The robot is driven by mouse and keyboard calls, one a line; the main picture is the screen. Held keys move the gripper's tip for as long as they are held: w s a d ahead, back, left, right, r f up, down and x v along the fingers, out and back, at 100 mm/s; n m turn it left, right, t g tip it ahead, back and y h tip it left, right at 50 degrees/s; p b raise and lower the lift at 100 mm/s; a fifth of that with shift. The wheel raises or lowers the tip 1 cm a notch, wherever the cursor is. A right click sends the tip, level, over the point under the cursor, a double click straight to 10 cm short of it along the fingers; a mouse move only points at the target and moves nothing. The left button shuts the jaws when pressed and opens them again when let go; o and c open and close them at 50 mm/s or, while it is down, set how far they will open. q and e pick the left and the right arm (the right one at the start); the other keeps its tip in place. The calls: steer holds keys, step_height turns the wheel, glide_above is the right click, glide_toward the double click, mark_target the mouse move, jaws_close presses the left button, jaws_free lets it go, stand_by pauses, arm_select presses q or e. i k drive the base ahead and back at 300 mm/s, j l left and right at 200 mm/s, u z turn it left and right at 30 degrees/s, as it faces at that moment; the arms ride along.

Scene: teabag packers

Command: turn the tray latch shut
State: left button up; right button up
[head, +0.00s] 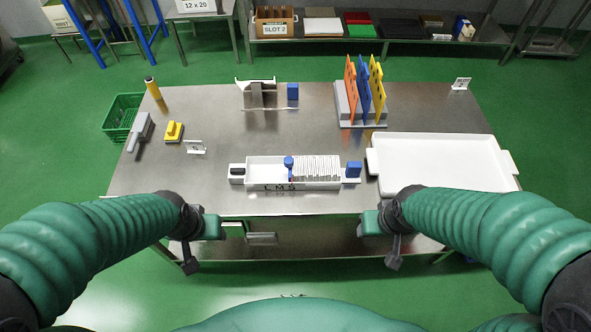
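A narrow white tray (265,185) marked "LMS" lies near the front middle of the steel table. It holds a row of thin white packets (316,168) in its right part, with a blue round-topped piece (288,163) at the row's left end. A blue block (353,170) sits at the tray's right end and a dark piece (237,170) at its left end. I cannot tell which of these is the latch. My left gripper (208,228) and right gripper (373,223) hang at the table's front edge, apart from the tray. Their fingers are unclear.
A large white tray (440,152) lies at the right. A rack (347,104) with orange, blue and yellow plates stands behind. A grey tool (141,131), yellow block (174,131) and green basket (122,116) are at the left. The table between has bare steel.

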mark_target(234, 171)
steer(key=i+j, duration=0.15)
steer(key=j, duration=0.25)
steer(key=i+j, duration=0.15)
steer(key=j, duration=0.25)
steer(key=i+j, duration=0.2)
steer(key=j, duration=0.2)
steer(key=i+j, duration=0.15)
steer(key=j, duration=0.2)
steer(key=z, duration=0.05)
